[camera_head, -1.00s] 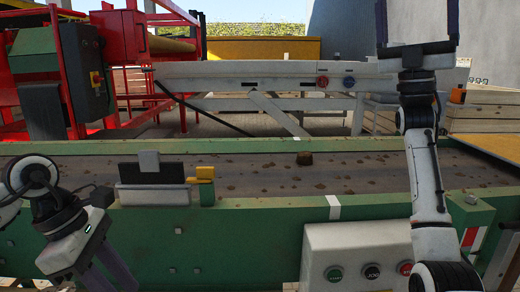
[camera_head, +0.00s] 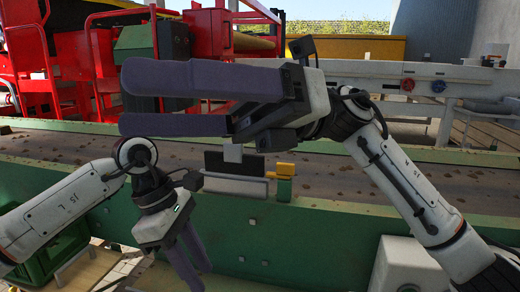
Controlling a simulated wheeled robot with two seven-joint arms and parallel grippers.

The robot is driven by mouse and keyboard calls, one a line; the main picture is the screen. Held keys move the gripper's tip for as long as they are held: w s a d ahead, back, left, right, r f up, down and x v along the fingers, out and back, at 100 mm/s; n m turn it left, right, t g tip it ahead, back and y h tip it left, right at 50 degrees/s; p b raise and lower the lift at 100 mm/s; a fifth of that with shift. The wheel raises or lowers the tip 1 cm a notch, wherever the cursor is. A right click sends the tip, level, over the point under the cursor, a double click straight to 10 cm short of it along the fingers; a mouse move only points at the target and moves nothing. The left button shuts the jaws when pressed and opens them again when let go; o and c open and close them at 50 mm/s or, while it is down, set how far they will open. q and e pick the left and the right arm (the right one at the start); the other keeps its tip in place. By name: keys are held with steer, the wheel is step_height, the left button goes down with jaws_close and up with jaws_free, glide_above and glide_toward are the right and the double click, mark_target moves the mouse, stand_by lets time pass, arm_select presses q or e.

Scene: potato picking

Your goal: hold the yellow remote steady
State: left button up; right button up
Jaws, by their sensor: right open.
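A small yellow piece (camera_head: 285,169) sits above a green block on the conveyor's near side; it may be the yellow remote, but it is too small to be sure. A black panel and a light grey bar are beside it on the left. My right gripper (camera_head: 122,100) reaches across from the right, its purple fingers apart and pointing left, with nothing between them. It is above and to the left of the yellow piece. My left gripper (camera_head: 199,274) points down in front of the green conveyor side, apart from the yellow piece. Its fingers overlap in this view.
The conveyor belt (camera_head: 420,182) carries scattered brown clods behind a green side wall (camera_head: 320,232). A green crate (camera_head: 40,262) stands at the lower left. A white control box (camera_head: 402,265) is at the lower right. Red machinery (camera_head: 205,30) stands behind the belt.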

steer(key=s+a+f+h, duration=0.4)
steer(key=f, duration=0.5)
steer(key=d+f+t+h, duration=0.15)
steer(key=f+h, duration=0.25)
steer(key=f, duration=0.8)
steer(key=d+f+t+h, duration=0.1)
steer(key=d+f+h, duration=0.3)
steer(key=f, duration=0.8)
steer(key=w+d+f+t+h, duration=0.1)
steer(key=w+d+t+h, duration=0.1)
steer(key=w, duration=0.3)
steer(key=w+d+f+m+t+h, duration=0.1)
steer(key=w+d+t, duration=0.1)
steer(key=w, duration=0.3)
steer(key=w+d+f+m+t+h, duration=0.1)
steer(key=w+d+f+t+h, duration=0.1)
steer(key=w+d, duration=0.2)
steer(key=shift+w+d+h, duration=0.1)
steer(key=shift+w+h, duration=0.2)
steer(key=shift+w, duration=0.1)
step_height(320, 180, down, 10)
